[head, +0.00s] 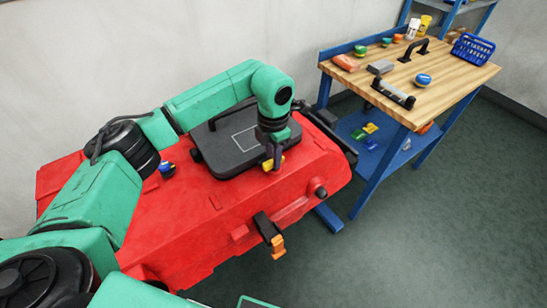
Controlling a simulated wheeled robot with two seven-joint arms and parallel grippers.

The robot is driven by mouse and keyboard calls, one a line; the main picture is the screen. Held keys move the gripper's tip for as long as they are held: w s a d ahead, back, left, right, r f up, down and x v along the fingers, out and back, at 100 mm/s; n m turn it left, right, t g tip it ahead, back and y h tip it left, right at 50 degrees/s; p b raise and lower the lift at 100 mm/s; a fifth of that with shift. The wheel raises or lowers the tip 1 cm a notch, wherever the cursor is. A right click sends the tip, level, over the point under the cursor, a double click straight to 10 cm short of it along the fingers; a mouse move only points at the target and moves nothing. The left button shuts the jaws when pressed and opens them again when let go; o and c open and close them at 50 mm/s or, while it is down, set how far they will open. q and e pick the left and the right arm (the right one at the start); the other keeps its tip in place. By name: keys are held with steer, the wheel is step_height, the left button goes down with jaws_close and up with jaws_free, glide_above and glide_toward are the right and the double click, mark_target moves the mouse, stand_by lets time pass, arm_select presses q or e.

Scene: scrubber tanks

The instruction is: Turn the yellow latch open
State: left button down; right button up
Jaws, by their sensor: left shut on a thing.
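The yellow latch (267,166) sits at the near right edge of the black square lid (236,142) on top of the red scrubber body (180,220). My left gripper (272,160) comes down from above and is shut on the yellow latch. Its fingers hide part of the latch, so I cannot tell the latch's exact angle. The lid lies flat on the red top. My right gripper is not in view.
An orange-tipped black catch (271,235) hangs on the red body's front side. A small blue and yellow object (167,169) is on the red top at left. A wooden workbench (450,72) with tools and a blue basket (472,48) stands right. Green floor at right is clear.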

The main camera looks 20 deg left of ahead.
arm_select(q)
steer(key=shift+w+r, duration=0.1)
steer(key=c, duration=0.7)
jaws_free()
step_height(320, 180, up, 14)
steer(key=shift+r+b, duration=0.25)
steer(key=shift+b, duration=0.65)
